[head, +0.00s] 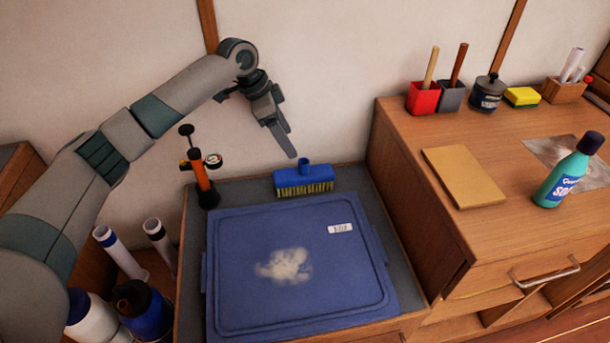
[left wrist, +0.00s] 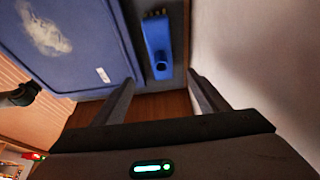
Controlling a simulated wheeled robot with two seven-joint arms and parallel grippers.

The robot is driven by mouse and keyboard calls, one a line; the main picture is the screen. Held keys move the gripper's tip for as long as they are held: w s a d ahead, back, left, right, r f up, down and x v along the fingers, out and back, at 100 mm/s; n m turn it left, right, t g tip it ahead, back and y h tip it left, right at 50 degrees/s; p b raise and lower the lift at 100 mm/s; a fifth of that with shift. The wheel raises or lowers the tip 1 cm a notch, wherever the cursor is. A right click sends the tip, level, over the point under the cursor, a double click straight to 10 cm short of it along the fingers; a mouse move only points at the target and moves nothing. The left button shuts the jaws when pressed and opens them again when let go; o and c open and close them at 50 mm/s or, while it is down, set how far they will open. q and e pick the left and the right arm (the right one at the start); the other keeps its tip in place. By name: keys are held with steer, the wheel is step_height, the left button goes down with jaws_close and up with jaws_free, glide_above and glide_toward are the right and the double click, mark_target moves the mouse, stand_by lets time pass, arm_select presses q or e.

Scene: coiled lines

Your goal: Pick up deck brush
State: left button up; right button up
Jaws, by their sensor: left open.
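The deck brush (head: 303,180) is a blue block with yellowish bristles and a short round socket on top. It stands behind the blue lid, near the wall. My left gripper (head: 284,142) is above the brush, a little to its left in the head view, and apart from it. In the left wrist view the brush (left wrist: 158,45) lies beyond the open fingers (left wrist: 160,90), with nothing between them.
The blue lid (head: 345,285) bears a whitish smudge and a label. An orange pump (head: 200,176) stands left of the brush. A wooden cabinet (head: 408,150) rises to the right, holding a teal bottle (head: 566,178). The wall is close behind the brush.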

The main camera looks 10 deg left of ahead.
mark_target(309, 177)
arm_select(q)
steer(key=x, duration=1.1)
steer(key=shift+d+f, duration=0.2)
steer(key=shift+f, duration=0.15)
steer(key=shift+d+f, duration=0.1)
steer(key=shift+f, duration=0.1)
arm_select(e)
steer(key=shift+f, duration=0.4)
arm_select(q)
steer(key=shift+f, duration=0.15)
steer(key=shift+w+f, duration=0.1)
steer(key=shift+f, duration=0.15)
steer(key=x, duration=0.4)
steer(key=shift+p, duration=0.3)
steer(key=shift+f, duration=0.25)
arm_select(e)
steer(key=shift+d+f, duration=0.1)
steer(key=shift+f, duration=0.3)
steer(key=shift+w+r, duration=0.15)
steer(key=shift+w, duration=0.05)
